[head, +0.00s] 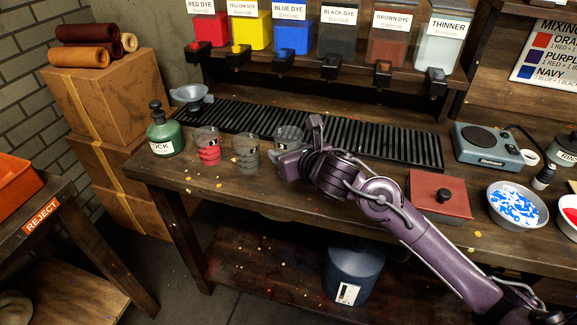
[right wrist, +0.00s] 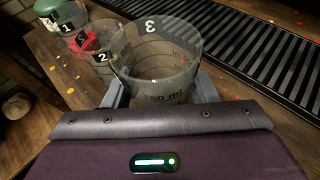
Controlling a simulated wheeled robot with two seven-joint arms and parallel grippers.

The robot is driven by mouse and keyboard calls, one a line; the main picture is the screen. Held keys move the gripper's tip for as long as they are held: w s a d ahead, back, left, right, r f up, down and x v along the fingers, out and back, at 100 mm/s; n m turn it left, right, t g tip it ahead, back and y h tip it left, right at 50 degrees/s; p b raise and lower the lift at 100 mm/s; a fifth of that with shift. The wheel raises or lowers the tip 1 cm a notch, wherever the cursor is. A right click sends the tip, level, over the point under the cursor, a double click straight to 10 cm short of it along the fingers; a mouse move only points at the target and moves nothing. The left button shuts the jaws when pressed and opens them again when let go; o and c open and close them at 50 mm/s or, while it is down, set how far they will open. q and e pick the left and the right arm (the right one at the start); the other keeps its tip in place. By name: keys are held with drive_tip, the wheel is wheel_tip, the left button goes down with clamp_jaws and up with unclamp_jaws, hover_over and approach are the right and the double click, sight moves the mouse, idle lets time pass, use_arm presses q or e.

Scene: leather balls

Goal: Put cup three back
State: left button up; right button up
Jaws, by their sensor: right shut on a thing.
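Cup three (head: 288,133) is a clear measuring cup, partly hidden by my right gripper (head: 294,143) in the head view. In the right wrist view, cup three (right wrist: 155,62) shows its 3 and stands between the two grey fingers of the right gripper (right wrist: 160,92), which is shut on it. It looks empty and upright; I cannot tell whether its base touches the bench. Cup one (head: 208,148), with red contents, stands further left. My left gripper is not in view.
A green bottle (head: 164,134) and a grey funnel-like dish (head: 191,95) are at the bench's left end. A black slatted grate (head: 385,142) runs behind the cups under the dye dispensers (head: 292,32). A reddish lidded box (head: 440,195) and a bowl (head: 516,205) lie to the right.

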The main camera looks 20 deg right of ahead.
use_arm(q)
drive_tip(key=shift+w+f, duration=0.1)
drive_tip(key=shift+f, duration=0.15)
use_arm(e)
drive_tip(key=shift+f, duration=1.85)
use_arm(q)
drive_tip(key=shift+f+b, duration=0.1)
drive_tip(key=shift+b, duration=0.2)
use_arm(e)
drive_tip(key=shift+f, duration=0.1)
drive_tip(key=o, duration=1)
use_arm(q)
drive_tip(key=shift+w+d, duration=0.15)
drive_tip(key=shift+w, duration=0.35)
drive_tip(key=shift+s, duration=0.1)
